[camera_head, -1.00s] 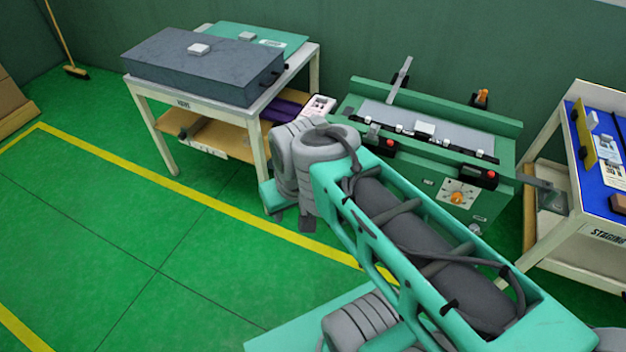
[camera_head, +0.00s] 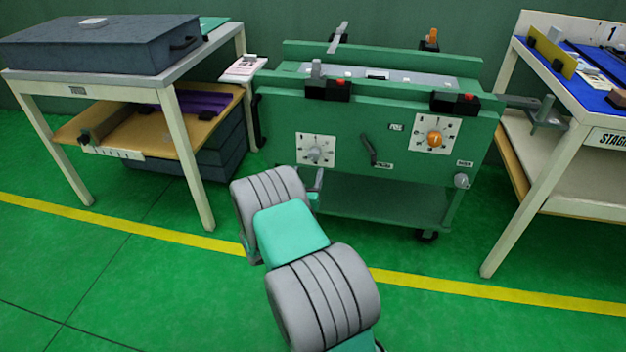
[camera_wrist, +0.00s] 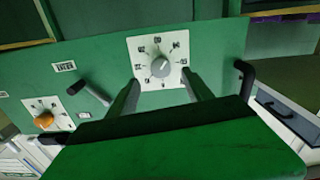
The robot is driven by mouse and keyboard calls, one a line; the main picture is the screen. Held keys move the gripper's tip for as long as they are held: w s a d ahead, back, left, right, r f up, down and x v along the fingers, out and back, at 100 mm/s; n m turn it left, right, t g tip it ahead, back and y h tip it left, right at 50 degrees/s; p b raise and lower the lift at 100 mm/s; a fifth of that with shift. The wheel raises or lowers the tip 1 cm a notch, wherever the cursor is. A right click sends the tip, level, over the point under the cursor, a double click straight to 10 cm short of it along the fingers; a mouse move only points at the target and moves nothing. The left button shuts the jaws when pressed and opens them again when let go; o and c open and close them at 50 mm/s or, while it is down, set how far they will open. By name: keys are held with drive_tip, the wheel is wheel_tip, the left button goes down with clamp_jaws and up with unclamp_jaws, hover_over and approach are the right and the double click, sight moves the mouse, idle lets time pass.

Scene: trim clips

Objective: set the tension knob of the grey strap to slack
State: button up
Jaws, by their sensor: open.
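A grey knob (camera_head: 316,155) with a pointer sits on a white dial plate at the left of the green cart's front panel. It also shows in the wrist view (camera_wrist: 160,67), ringed by marks too small to read. My gripper (camera_wrist: 160,77) is open, its two dark fingers reaching toward the dial's near edge, one on each side of the knob, with no contact visible. In the head view my arm hides most of the gripper below the dial. An orange knob (camera_head: 435,139) sits on a second dial plate at the right. I cannot make out a grey strap clearly.
A dark lever (camera_head: 369,150) sticks out between the dials. Black clamps with red buttons (camera_head: 341,83) line the cart's top edge. A table with a grey slab (camera_head: 110,47) stands left, a staging table (camera_head: 580,160) right. Green floor is open in front.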

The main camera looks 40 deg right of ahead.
sight(313, 158)
drive_tip(key=b+x, duration=0.1)
drive_tip(key=x, duration=0.6)
drive_tip(key=shift+w+d+r, duration=0.15)
drive_tip(key=shift+w+d, duration=0.1)
drive_tip(key=shift+d, duration=0.05)
clamp_jaws()
